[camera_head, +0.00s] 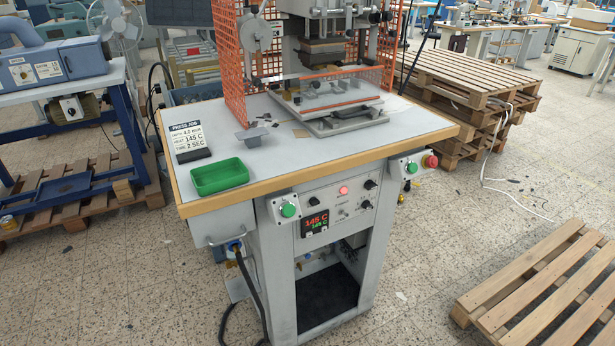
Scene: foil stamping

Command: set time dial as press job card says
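The press job card (185,138) stands at the table's left, in a dark holder. It reads 145 C for heat and TIME 2 SEC; a top line seems to say 4.0 mm. The control panel (338,207) is on the front of the press stand, below the table edge. Two black knobs sit at its right, an upper knob (370,184) and a lower knob (365,204). Their labels and pointer settings are too small to read, so I cannot tell which is the time dial. The heat display (315,223) shows 145 C. Neither gripper is in view.
A green tray (219,176) lies on the table (300,160). Green buttons (288,209) (412,168) and a red stop button (430,161) flank the panel. Pallets (550,290) lie at right, and a cable hangs at left. The floor before the stand is partly clear.

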